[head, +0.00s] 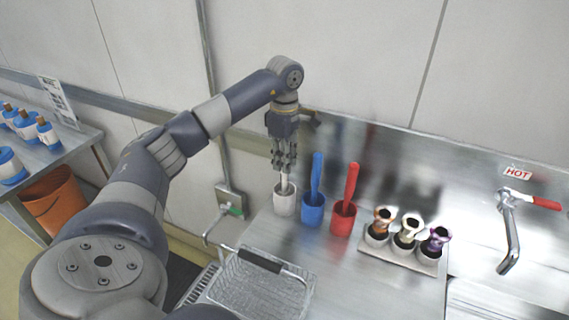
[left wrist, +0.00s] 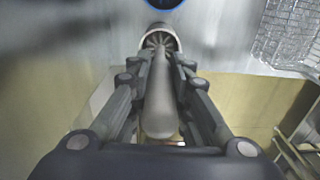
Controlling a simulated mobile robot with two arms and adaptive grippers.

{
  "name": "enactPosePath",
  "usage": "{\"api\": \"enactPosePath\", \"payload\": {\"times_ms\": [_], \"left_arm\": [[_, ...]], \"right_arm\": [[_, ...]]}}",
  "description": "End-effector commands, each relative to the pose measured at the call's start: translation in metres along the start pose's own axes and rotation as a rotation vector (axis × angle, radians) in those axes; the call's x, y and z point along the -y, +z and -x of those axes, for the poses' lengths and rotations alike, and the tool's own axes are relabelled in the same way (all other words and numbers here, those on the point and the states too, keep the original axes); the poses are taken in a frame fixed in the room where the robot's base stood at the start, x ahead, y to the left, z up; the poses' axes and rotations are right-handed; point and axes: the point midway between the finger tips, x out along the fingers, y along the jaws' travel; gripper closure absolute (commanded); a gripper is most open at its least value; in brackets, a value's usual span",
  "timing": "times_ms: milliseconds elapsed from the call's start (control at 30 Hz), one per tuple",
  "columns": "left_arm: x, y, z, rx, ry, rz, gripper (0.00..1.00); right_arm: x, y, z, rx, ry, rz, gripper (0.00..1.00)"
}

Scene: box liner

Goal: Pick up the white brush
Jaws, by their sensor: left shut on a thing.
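The white brush (left wrist: 158,100) stands with its bristle end down in a white cup (head: 285,203) on the steel counter. My left gripper (head: 285,168) is above the white cup, pointing down, and is shut on the brush handle. In the left wrist view the handle lies between the two fingers (left wrist: 160,90), and the cup's rim (left wrist: 160,32) surrounds the brush's lower end. My right gripper is not in view.
A blue brush (head: 317,172) in a blue cup (head: 313,212) and a red brush (head: 352,182) in a red cup (head: 342,220) stand to the right. A wire basket (head: 262,280) lies in front. A tap (head: 511,235) is at the far right. The wall is close behind.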

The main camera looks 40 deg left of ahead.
Motion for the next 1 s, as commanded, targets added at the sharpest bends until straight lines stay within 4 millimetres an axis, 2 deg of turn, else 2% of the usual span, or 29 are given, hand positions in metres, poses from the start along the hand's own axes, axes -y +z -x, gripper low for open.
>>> {"api": "enactPosePath", "payload": {"times_ms": [300,533,800,1000], "left_arm": [[-0.001,0.000,0.041,0.002,0.006,0.000,1.00],[-0.001,0.000,0.071,0.000,0.004,0.000,1.00],[0.000,0.000,0.087,0.000,0.003,0.001,1.00],[0.000,0.000,0.089,0.000,0.001,0.001,1.00]], "right_arm": [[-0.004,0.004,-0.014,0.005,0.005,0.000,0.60],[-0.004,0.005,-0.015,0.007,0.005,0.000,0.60],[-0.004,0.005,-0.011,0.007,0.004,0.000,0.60],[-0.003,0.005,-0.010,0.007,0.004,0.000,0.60]]}}
